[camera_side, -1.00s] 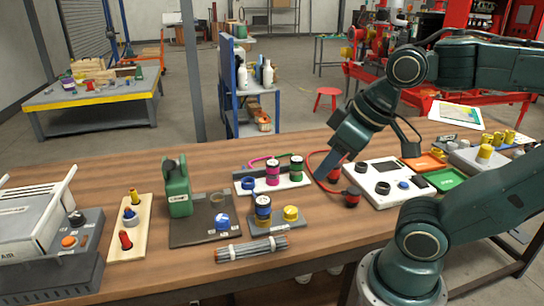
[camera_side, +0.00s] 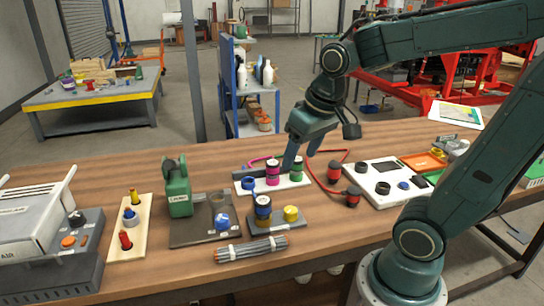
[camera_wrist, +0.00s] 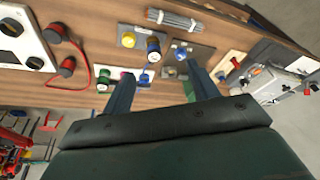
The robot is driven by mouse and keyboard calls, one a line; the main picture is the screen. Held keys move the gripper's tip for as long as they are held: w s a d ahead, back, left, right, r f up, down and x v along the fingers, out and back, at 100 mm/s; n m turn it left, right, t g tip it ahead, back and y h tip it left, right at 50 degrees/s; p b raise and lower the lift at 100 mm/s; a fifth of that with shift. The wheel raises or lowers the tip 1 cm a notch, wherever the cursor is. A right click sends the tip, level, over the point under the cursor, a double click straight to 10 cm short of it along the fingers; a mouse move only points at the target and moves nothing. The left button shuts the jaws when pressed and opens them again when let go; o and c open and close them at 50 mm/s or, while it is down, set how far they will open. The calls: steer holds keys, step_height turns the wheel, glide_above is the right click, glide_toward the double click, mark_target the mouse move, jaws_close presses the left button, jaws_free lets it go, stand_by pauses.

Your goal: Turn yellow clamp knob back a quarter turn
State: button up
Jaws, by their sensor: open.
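A yellow knob (camera_side: 291,213) stands on a small grey plate, right of a stacked blue and black piece (camera_side: 263,210). The yellow knob also shows at the upper left in the wrist view (camera_wrist: 129,39). A second yellow piece (camera_side: 134,197) is on a pale wooden strip at the left. I cannot tell for certain which is the clamp knob. My gripper (camera_side: 300,160) is open, its fingers pointing down near the white strip with coloured pieces. In the wrist view, my open gripper (camera_wrist: 160,82) has two fingers apart with nothing held between them.
A white strip (camera_side: 246,188) holds pink and green stacks close to my fingers. A green upright tool (camera_side: 177,190) stands on a dark plate at left. A rod bundle (camera_side: 251,249) lies at the front. A white panel (camera_side: 378,198) with black knobs and red-capped cables are at right.

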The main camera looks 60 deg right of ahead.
steer(key=w+d+f+m+g, duration=0.2)
steer(key=w+d+f+m, duration=0.1)
steer(key=w+d+f, duration=0.25)
steer(key=m+g, duration=0.2)
steer(key=m, duration=0.1)
glide_above(291, 209)
step_height(291, 209, down, 8)
steer(key=shift+a+r+y, duration=0.1)
steer(key=shift+y, duration=0.2)
steer(key=shift+f, duration=6.9)
steer(key=c, duration=1)
